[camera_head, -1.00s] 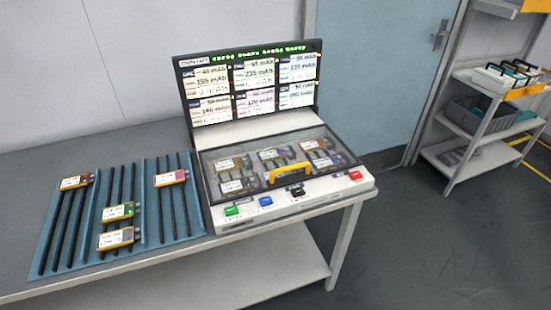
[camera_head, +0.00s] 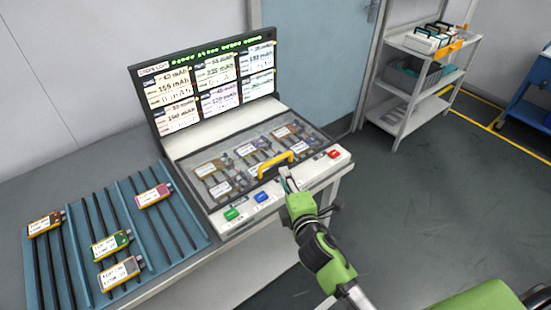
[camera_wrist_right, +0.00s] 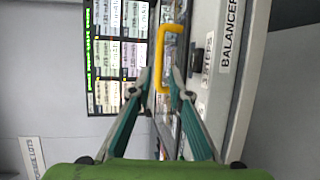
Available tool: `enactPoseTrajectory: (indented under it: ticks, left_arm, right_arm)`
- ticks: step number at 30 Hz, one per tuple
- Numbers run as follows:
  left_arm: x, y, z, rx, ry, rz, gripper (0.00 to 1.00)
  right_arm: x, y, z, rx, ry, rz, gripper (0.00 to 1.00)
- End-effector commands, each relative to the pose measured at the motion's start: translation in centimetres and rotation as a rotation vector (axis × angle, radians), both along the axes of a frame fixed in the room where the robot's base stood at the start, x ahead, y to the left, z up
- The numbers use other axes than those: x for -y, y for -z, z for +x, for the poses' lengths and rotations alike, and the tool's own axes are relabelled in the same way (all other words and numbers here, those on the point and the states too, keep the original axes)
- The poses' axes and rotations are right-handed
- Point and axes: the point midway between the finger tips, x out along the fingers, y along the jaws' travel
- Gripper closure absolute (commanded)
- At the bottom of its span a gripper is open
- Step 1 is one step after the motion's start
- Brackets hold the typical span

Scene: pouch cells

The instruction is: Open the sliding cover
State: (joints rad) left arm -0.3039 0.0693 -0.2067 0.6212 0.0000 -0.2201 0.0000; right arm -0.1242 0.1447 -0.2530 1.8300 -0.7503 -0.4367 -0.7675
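The sliding cover (camera_head: 232,147) is a clear panel in a dark frame on the white tester, lying shut over several pouch cells. Its yellow handle (camera_head: 275,164) is near the front edge and also shows in the right wrist view (camera_wrist_right: 159,60). My right gripper (camera_head: 286,174) is just in front of the handle. In the right wrist view its two fingers (camera_wrist_right: 163,72) are apart, and the handle shows between and beyond their tips. I cannot tell whether they touch it. My left gripper is not in view.
The tester's upright screen (camera_head: 215,80) stands behind the cover. Green (camera_head: 232,214), blue (camera_head: 262,197) and red (camera_head: 333,154) buttons line its front. A blue rack (camera_head: 150,245) with several pouch cells lies at left. A white shelf cart (camera_head: 410,105) stands at back right.

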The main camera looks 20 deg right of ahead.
Motion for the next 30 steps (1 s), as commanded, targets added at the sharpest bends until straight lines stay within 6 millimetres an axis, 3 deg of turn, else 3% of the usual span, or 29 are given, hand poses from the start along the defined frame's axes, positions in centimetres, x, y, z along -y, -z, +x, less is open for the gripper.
enactPoseTrajectory:
  ticks: [6,13,19,28,30]
  left_arm:
    - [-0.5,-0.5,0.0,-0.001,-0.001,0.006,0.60]
    - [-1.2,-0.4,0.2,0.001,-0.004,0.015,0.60]
    - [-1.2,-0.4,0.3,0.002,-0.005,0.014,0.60]
    - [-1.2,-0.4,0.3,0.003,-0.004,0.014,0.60]
    - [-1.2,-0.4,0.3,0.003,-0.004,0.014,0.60]
  right_arm:
    - [0.2,0.7,4.8,0.000,0.000,0.003,0.82]
    - [0.4,1.6,8.3,-0.001,0.000,0.004,0.82]
    - [0.4,1.9,9.7,-0.002,-0.001,0.004,0.82]
    - [0.4,1.9,9.9,-0.001,-0.001,0.004,0.82]
    - [0.4,1.9,9.9,-0.002,-0.001,0.004,0.98]
